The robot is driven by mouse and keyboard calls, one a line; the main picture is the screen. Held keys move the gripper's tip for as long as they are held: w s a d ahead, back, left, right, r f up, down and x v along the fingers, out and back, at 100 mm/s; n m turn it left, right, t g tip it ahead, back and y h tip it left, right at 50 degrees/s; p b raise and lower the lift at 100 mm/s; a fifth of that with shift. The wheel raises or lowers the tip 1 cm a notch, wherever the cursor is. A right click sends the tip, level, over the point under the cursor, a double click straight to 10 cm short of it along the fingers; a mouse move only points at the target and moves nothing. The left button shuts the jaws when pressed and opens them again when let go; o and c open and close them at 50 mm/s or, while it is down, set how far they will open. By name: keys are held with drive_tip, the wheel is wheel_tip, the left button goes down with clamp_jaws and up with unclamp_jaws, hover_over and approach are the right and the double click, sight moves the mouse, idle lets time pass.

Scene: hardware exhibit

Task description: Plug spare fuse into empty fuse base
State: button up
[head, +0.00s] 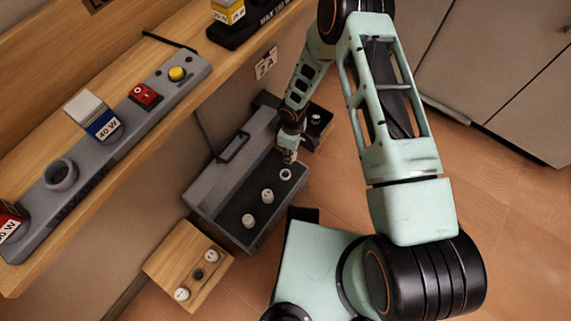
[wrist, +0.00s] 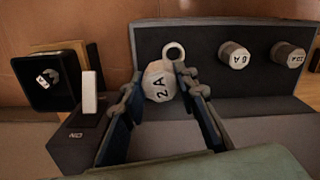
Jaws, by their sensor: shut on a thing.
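The spare fuse (wrist: 157,88), white and marked 2A, is between the fingertips of my gripper (head: 290,156). The wrist view shows the gripper shut on it. The empty fuse base (wrist: 173,52), a pale ring with a dark hole, is just beyond the fuse. In the head view this base (head: 286,175) lies slightly below and close to my gripper. I cannot tell whether the fuse touches the base. The held fuse is not clear in the head view.
Seated fuses 6A (wrist: 235,55) and 10A (wrist: 288,54) share the grey fuse box (head: 226,205). A white lever (wrist: 89,91) stands beside my gripper. A black tray (wrist: 46,104) holds another fuse. A wooden block (head: 160,267) and shelf panel (head: 140,128) are nearby.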

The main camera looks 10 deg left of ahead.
drive_tip(key=shift+n, duration=0.4)
drive_tip(key=shift+s+a+f+b, duration=0.25)
drive_tip(key=shift+s+f+b, duration=0.2)
drive_tip(key=shift+f, duration=0.7)
drive_tip(key=shift+s+a+f+b, duration=0.3)
drive_tip(key=shift+f+b, duration=0.2)
drive_tip(key=shift+f, duration=0.7)
drive_tip(key=shift+s+a+f+b, duration=0.2)
drive_tip(key=shift+s+f+b, duration=0.25)
drive_tip(key=shift+f, duration=0.7)
drive_tip(key=shift+w+f+b, duration=0.1)
drive_tip(key=shift+f+b, duration=0.6)
drive_tip(key=shift+b, duration=0.05)
drive_tip(key=shift+f+b, duration=1.1)
drive_tip(key=shift+b, duration=0.1)
drive_tip(key=o, duration=1.7)
drive_tip(key=shift+c, duration=0.2)
wheel_tip(320, 180, up, 7)
drive_tip(key=p, duration=0.4)
